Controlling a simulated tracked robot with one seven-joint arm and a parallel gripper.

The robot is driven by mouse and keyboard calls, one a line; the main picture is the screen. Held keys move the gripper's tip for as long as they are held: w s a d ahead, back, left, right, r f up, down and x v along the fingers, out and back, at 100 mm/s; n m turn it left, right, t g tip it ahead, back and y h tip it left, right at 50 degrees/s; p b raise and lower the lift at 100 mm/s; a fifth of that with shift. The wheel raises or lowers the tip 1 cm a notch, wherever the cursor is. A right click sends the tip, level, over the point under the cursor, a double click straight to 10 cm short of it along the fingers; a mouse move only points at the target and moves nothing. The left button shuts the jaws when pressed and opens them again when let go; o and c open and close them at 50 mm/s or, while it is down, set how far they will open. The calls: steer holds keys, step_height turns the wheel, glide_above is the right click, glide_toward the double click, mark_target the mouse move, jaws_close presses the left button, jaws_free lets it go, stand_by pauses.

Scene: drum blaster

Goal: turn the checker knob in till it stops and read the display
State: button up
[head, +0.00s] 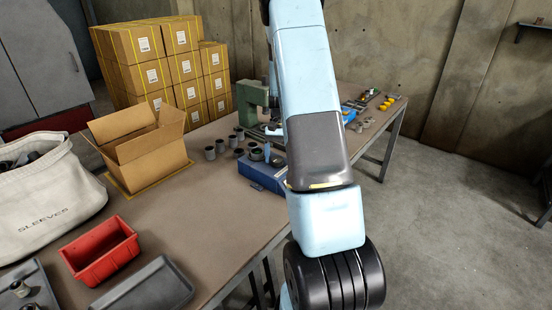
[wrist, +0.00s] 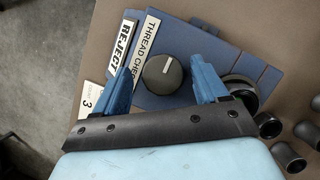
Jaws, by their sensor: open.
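The thread checker is a blue box (head: 262,174) on the table, partly hidden behind my arm in the head view. In the wrist view its blue body (wrist: 195,40) carries a "THREAD CHECK" label, partly covered by a finger. Its dark round checker knob (wrist: 162,74) has a white pointer line. My gripper (wrist: 164,78) is open, with one blue finger on each side of the knob. I cannot tell whether the fingers touch it. A dark ring-shaped part (wrist: 242,92) is beside the right finger. I see no readable display.
A "REJECT" sign (wrist: 121,42) and a card marked 3 (wrist: 93,99) lie by the checker. Several grey sleeves (wrist: 289,156) stand close on the right. The table also holds an open carton (head: 140,146), a red bin (head: 100,250) and a canvas bag (head: 48,195).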

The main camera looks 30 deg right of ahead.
steer(key=v, duration=1.3)
steer(key=shift+w+d+r, duration=0.15)
steer(key=shift+r, duration=0.2)
